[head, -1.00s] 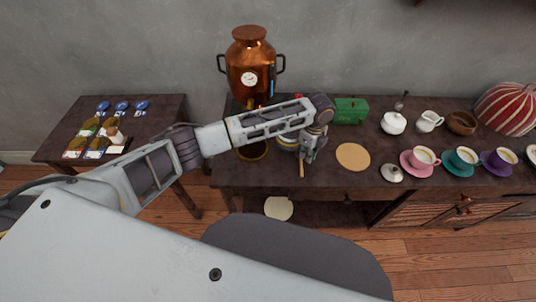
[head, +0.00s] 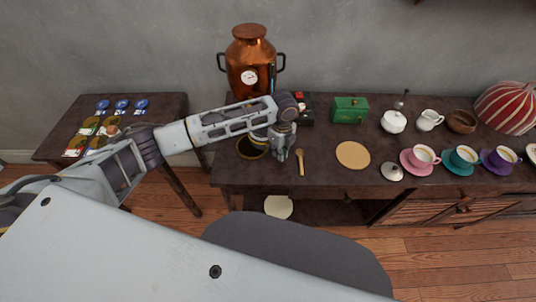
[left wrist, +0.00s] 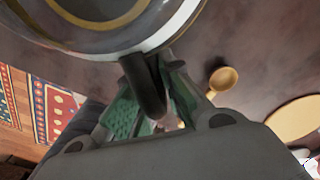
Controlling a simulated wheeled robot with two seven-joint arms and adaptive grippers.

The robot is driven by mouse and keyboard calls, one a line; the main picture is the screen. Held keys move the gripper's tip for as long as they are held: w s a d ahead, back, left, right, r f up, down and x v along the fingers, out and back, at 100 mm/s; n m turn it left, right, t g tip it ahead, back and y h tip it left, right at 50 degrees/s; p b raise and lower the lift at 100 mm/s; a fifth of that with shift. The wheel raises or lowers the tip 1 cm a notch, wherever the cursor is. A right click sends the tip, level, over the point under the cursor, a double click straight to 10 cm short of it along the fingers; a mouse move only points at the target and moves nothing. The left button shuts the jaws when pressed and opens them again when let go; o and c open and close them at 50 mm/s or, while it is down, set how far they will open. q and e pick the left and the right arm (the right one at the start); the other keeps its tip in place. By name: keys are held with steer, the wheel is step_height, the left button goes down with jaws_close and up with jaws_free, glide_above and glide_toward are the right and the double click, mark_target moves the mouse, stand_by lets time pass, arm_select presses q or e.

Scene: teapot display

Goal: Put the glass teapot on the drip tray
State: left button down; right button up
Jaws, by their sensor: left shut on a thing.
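My left gripper (head: 281,155) is shut on the dark curved handle of the glass teapot (left wrist: 165,38). In the left wrist view the handle stands between the green finger pads (left wrist: 148,100), and the clear rounded body fills the top left. In the head view my left arm hides most of the teapot. The drip tray (head: 251,153), a dark round piece with a gold ring, lies on the table below the copper urn. The teapot is at the tray's right side or partly over it; I cannot tell whether they touch. My right gripper is not in view.
The copper urn (head: 248,66) stands behind the tray. A wooden spoon (head: 300,160) and a round tan mat (head: 352,155) lie right of the gripper. A green box (head: 349,110), a white sugar bowl (head: 394,122) and several cups stand farther right. The front table edge is near.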

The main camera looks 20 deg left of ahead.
mark_target(268, 160)
arm_select(q)
steer(key=shift+a, duration=0.25)
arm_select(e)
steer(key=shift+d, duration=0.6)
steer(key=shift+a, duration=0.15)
arm_select(q)
steer(key=shift+a, duration=0.2)
steer(key=shift+s+a, duration=0.25)
steer(key=shift+a, duration=0.3)
steer(key=shift+s+a+b, duration=0.2)
steer(key=shift+a, duration=0.45)
steer(key=shift+s+a+b, duration=0.15)
steer(key=shift+a+b, duration=0.05)
steer(key=shift+a, duration=0.4)
steer(key=shift+d+f+b, duration=0.15)
steer(key=shift+f+b, duration=0.55)
steer(key=shift+b, duration=0.25)
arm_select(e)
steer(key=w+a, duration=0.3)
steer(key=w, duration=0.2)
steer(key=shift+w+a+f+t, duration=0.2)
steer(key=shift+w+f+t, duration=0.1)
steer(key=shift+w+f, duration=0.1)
